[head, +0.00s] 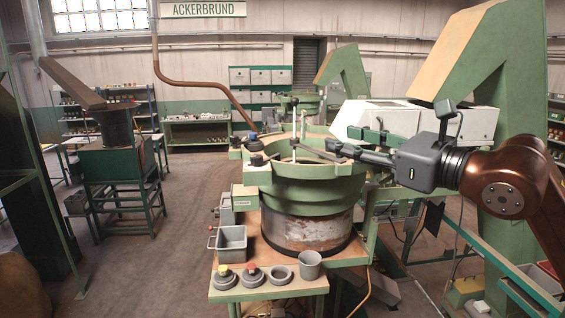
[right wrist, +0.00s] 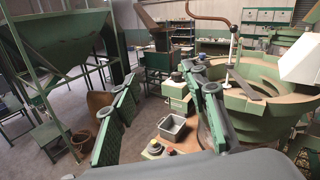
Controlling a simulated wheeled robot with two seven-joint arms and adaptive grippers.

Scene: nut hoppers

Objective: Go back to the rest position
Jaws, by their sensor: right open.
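My right gripper (head: 350,144) reaches in from the right in the head view, over the right side of a green round hopper bowl (head: 315,192). Its two green-lined fingers stand wide apart in the right wrist view (right wrist: 160,80), with nothing between their tips. The gripper is open and empty. The bowl also shows at the right of the right wrist view (right wrist: 258,122). My left gripper is not in the head view.
A grey bin (head: 231,244), a yellow button (head: 223,271), a red button (head: 252,268) and a grey cup (head: 309,266) sit at the bench front. A green slanted post (head: 510,150) stands at right. The floor (head: 150,270) at left is largely clear.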

